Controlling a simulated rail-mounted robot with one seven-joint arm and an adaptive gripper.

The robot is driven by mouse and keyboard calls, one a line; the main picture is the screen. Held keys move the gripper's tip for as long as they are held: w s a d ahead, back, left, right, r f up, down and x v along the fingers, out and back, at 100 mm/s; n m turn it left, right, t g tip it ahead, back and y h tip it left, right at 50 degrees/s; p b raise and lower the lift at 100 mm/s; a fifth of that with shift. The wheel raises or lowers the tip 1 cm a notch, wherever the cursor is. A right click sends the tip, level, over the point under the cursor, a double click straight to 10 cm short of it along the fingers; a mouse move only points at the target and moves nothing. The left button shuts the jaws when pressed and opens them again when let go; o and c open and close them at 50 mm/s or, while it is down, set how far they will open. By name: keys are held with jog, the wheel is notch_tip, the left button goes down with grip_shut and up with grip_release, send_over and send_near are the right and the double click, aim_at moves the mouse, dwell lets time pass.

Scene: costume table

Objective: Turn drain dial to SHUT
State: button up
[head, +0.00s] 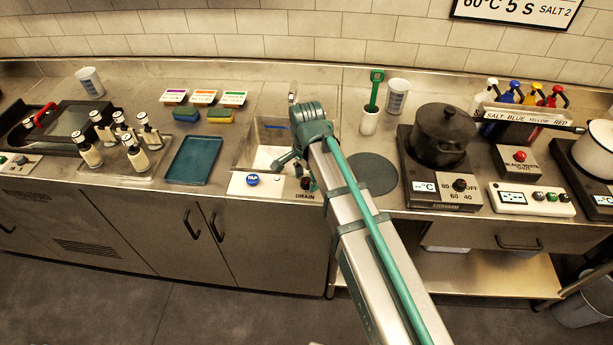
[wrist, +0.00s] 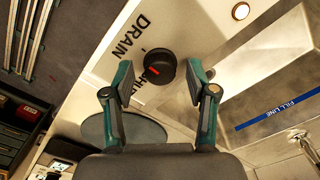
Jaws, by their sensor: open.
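The drain dial (wrist: 154,68) is a round black knob with a red pointer mark, on a white panel (wrist: 191,27) lettered DRAIN and, partly covered by the knob, SHUT. In the wrist view it sits a little beyond my gripper (wrist: 158,85), between the two open fingertips and apart from them. The red mark lies on the side of the knob toward the lettering; its exact setting is hard to read.
The sink (wrist: 270,85) with a blue fill line lies right of the dial in the wrist view. The blue TAP button (head: 252,180) is left of it in the head view. A dark round mat (head: 372,174) and a black pot (head: 439,135) stand to the right.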

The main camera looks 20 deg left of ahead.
grip_shut()
dwell(0.4)
jog(key=shift+n, duration=0.3)
jog(key=n, duration=0.4)
jog(key=n+p, duration=0.1)
jog(key=n, duration=0.3)
jog(key=shift+n, duration=0.4)
jog(key=n, duration=0.4)
jog(key=shift+n, duration=2.2)
